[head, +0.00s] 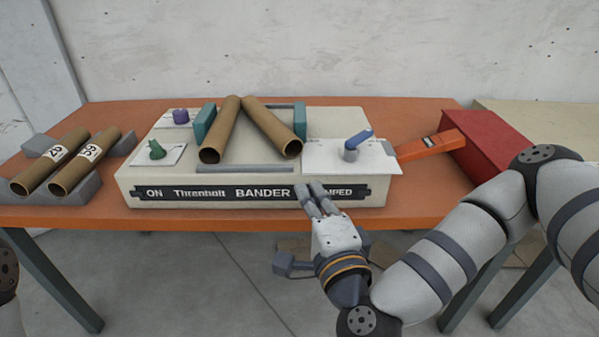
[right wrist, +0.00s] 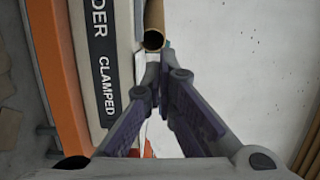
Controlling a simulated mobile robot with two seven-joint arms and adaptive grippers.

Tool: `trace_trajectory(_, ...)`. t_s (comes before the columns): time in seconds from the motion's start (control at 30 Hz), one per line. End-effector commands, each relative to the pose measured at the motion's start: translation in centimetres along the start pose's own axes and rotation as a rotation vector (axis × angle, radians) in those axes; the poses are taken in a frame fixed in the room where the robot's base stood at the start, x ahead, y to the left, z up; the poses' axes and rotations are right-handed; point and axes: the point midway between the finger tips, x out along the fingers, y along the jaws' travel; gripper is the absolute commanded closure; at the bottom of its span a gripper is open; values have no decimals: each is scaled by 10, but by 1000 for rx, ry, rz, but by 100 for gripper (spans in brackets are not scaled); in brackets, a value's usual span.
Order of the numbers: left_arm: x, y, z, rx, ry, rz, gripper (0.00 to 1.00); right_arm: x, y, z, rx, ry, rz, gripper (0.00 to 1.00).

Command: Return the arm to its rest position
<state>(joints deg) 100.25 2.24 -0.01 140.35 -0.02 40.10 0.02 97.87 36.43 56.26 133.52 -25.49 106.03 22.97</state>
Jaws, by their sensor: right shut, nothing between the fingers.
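My right gripper (head: 320,203) is in front of the machine's front face, near the right end of its label strip. It is shut and empty, and its fingers also show in the right wrist view (right wrist: 157,80). The arm comes in from the right edge of the head view. The bander machine (head: 155,200) is a cream box on the orange table. It carries two cardboard tubes leaning towards each other, a left tube (head: 221,130) and a right tube (head: 271,127). My left gripper is not in view; only a bit of my left arm shows at the left edge.
A blue-handled lever (head: 356,143), a green knob (head: 156,150) and a purple knob (head: 180,116) sit on the machine. Two labelled tubes (head: 85,161) lie in a grey rack (head: 85,199) at left. An orange tool (head: 431,145) and a red box (head: 490,145) are at right.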

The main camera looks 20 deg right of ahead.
Motion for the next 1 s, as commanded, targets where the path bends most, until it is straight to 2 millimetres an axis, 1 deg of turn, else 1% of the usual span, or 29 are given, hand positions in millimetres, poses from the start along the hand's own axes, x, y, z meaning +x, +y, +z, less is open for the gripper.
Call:
trace_trajectory(0.1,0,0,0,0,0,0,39,-3,2,2,-5,-6,6,100)
trace_trajectory(0.17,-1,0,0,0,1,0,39,-8,13,11,-34,-49,39,100)
trace_trajectory(0.23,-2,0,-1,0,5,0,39,-25,42,35,-115,-163,129,100)
trace_trajectory(0.27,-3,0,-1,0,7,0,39,-37,61,48,-165,-232,183,100)
trace_trajectory(0.3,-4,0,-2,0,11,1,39,-57,88,63,-242,-336,265,100)
trace_trajectory(0.33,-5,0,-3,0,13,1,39,-76,111,72,-304,-418,330,100)
trace_trajectory(0.37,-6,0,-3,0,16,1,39,-96,132,78,-365,-499,396,100)
trace_trajectory(0.4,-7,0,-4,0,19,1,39,-126,160,82,-447,-605,483,100)
trace_trajectory(0.43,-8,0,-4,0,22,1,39,-148,179,82,-509,-683,549,100)
trace_trajectory(0.47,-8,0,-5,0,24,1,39,-172,197,78,-569,-759,615,100)
trace_trajectory(0.5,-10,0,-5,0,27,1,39,-203,219,68,-650,-857,705,100)
trace_trajectory(0.53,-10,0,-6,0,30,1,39,-227,234,58,-710,-929,774,100)
trace_trajectory(0.57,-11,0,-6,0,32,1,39,-250,246,44,-767,-996,843,100)
trace_trajectory(0.6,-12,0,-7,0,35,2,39,-279,258,24,-837,-1078,934,100)
trace_trajectory(0.67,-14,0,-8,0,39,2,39,-314,269,-9,-930,-1180,1060,100)
trace_trajectory(0.7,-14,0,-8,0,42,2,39,-334,272,-30,-979,-1233,1137,100)
trace_trajectory(0.8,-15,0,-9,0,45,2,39,-365,272,-72,-1062,-1323,1282,100)
trace_trajectory(0.83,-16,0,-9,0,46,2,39,-371,271,-81,-1076,-1337,1313,100)
trace_trajectory(0.9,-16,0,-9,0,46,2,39,-379,269,-93,-1096,-1358,1357,100)
trace_trajectory(1.0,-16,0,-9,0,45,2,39,-382,268,-97,-1101,-1366,1373,100)
